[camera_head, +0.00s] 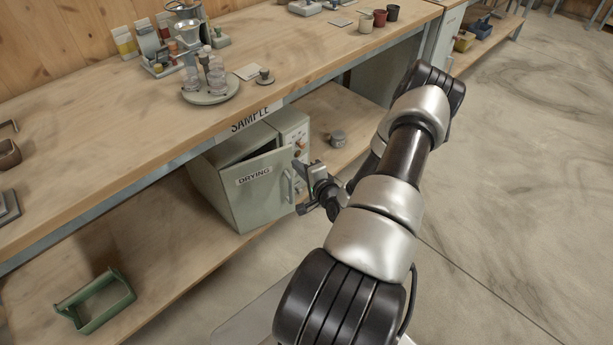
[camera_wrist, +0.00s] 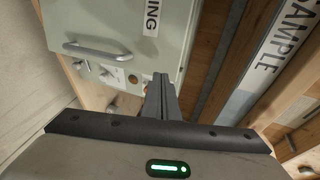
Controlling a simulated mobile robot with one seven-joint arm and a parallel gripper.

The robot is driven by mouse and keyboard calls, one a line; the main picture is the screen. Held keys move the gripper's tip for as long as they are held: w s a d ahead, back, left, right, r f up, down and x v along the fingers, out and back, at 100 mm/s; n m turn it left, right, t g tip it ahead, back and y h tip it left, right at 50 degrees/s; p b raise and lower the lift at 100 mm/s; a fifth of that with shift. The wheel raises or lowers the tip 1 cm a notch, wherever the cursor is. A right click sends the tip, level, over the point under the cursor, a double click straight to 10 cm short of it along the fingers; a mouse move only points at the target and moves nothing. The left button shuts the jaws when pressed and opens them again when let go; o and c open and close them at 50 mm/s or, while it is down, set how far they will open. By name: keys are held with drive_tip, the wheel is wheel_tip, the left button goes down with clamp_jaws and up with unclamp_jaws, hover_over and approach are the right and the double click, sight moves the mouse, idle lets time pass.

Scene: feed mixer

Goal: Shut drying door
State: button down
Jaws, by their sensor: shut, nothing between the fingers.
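The drying oven is a pale green box (camera_head: 208,190) on the lower shelf under the bench. Its door (camera_head: 262,200), labelled DRYING, stands partly open, with a dark gap along its top edge. The door has a grey bar handle (camera_head: 289,187) near its right edge. My gripper (camera_head: 300,170) is just right of the door, near the handle; contact cannot be told. In the wrist view, the shut, empty fingers (camera_wrist: 160,80) point at the door's edge region, with the door (camera_wrist: 120,25) and handle (camera_wrist: 97,52) to their left.
A control panel with knobs (camera_head: 293,135) sits right of the oven opening. The SAMPLE bench edge (camera_head: 250,118) overhangs the oven. A green open tray (camera_head: 97,300) lies on the shelf at lower left. Floor at right is clear.

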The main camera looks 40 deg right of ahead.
sight(287, 153)
drive_tip(key=shift+w+d+b, duration=0.2)
drive_tip(key=shift+w, duration=0.95)
drive_tip(key=shift+w+d+b, duration=0.15)
drive_tip(key=shift+w+d, duration=0.05)
drive_tip(key=shift+w, duration=0.9)
